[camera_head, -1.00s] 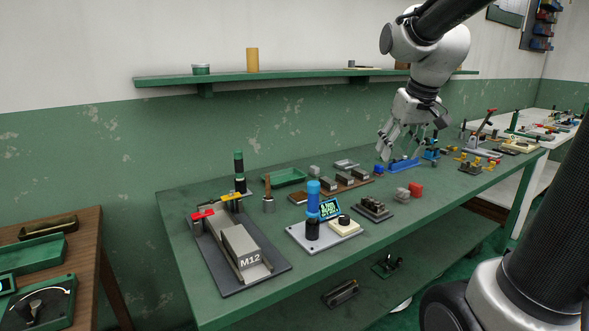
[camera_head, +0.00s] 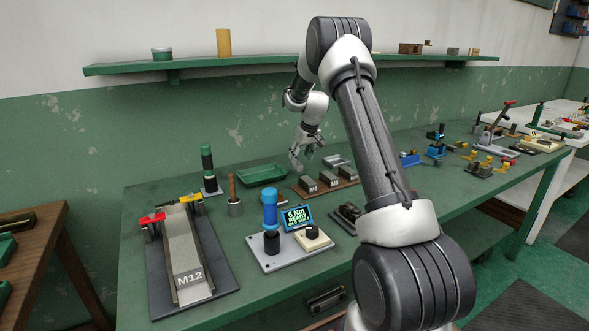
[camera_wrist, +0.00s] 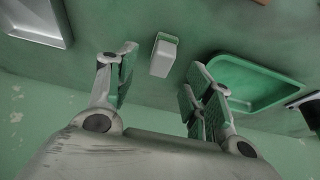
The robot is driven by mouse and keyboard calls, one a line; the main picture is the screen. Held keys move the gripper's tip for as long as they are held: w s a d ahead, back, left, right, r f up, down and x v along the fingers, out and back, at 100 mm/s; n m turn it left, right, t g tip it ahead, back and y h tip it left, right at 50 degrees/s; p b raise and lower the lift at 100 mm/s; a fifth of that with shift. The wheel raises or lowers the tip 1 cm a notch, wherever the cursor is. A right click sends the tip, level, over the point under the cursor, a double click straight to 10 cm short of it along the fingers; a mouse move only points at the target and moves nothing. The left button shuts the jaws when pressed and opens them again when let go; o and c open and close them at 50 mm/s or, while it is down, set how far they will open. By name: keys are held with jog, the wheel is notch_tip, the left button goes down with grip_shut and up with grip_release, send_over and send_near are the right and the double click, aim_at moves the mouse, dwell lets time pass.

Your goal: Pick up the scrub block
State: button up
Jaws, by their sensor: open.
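A small pale block (camera_wrist: 163,55), which looks like the scrub block, lies on the green bench in the wrist view. It sits between the green tray and a metal tray. My gripper (camera_wrist: 160,78) is open, with one finger to each side below the block in the picture; nothing is between the fingers. The block looks a little beyond the fingertips and apart from them. In the head view my gripper (camera_head: 304,156) is low over the back of the bench, and I cannot make out the block there.
The metal tray (camera_wrist: 52,36) is on the other side. A wooden board with grey blocks (camera_head: 338,186) lies in front. A green shelf (camera_head: 270,63) runs along the wall above.

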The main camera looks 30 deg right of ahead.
aim_at(298, 164)
jog(key=x, duration=0.5)
jog(key=shift+w+a+f, duration=0.1)
jog(key=shift+w+f, duration=0.05)
jog(key=shift+f, duration=0.05)
jog(key=c, duration=1)
